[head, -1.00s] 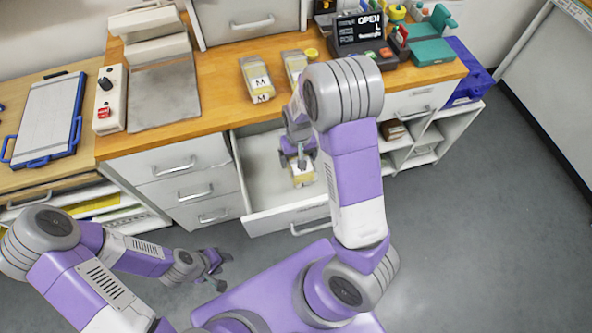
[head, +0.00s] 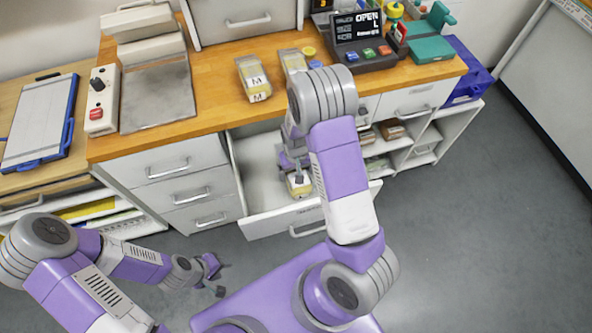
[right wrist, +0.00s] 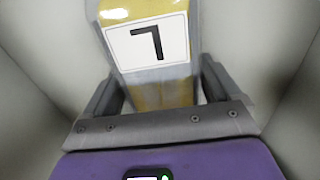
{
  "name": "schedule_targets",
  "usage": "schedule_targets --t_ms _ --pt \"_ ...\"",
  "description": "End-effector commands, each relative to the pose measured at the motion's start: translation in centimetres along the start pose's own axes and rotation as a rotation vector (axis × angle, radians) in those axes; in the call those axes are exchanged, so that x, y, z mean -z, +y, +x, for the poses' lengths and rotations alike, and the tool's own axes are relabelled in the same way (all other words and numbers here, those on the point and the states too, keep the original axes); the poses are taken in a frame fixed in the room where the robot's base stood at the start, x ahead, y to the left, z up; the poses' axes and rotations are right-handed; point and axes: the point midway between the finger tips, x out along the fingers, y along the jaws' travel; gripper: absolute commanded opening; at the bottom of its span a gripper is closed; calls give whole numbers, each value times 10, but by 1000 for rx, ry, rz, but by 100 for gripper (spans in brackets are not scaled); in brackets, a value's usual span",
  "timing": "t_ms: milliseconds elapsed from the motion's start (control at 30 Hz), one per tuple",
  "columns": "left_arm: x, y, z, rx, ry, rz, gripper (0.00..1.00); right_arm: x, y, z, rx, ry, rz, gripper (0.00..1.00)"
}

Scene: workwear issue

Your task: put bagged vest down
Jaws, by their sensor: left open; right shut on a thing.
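The bagged vest (head: 299,187) is a yellow packet with a white label, inside the open drawer (head: 257,180). My right gripper (head: 296,174) is shut on it. In the right wrist view the bagged vest (right wrist: 155,75) lies between the two fingers of my right gripper (right wrist: 158,88), its label bearing a black letter like an upturned L. Pale drawer walls show on both sides. Whether its underside touches the drawer floor is hidden. My left gripper (head: 217,277) is open and empty, low over the floor in front of the cabinet.
Bagged packets marked M (head: 254,79) and another packet (head: 293,63) lie on the wooden counter (head: 215,100). A display unit (head: 360,40) reads OPEN L. The drawer front (head: 275,221) juts out.

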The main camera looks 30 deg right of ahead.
Motion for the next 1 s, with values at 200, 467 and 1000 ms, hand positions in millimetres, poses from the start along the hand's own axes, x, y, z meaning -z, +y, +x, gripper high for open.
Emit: schedule_targets --t_ms 200,467,1000 --pt "0 0 1 0 0 0 43 0 0 1 0 -1 0 100" --pt "0 2 -5 0 0 0 43 1 0 -13 1 2 0 100" --pt "-2 13 -35 0 0 0 43 0 0 -114 0 1 -1 100"
